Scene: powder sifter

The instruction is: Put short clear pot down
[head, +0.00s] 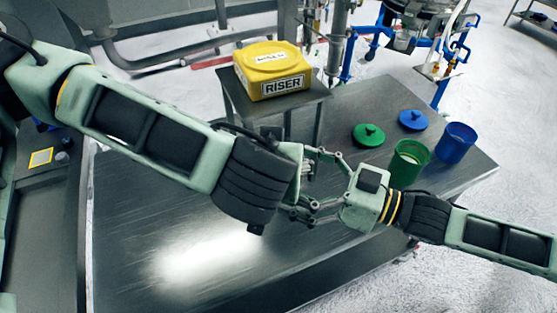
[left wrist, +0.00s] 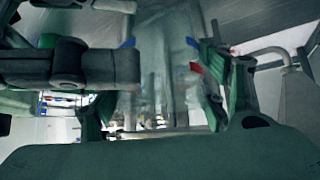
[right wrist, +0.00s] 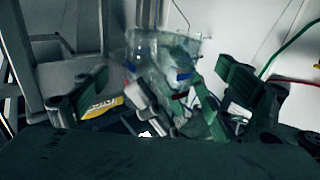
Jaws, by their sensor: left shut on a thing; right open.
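The short clear pot (left wrist: 160,75) is see-through and shows between the fingers of my left gripper (left wrist: 160,58), which is shut on it. The pot also shows in the right wrist view (right wrist: 165,50), in front of the fingers of my right gripper (right wrist: 160,85). My right gripper is open, its fingers spread on either side of the pot; I cannot tell whether they touch it. In the head view my right gripper (head: 306,182) meets my left one above the metal table (head: 140,230). There the left wrist hides most of the left gripper, and the pot is hard to make out.
A yellow box marked RISER (head: 272,72) sits on a raised dark stand (head: 240,105) at the back. At the right are a green pot (head: 408,165), a green lid (head: 368,135), a blue pot (head: 455,143) and a blue lid (head: 413,120). The table's front left is clear.

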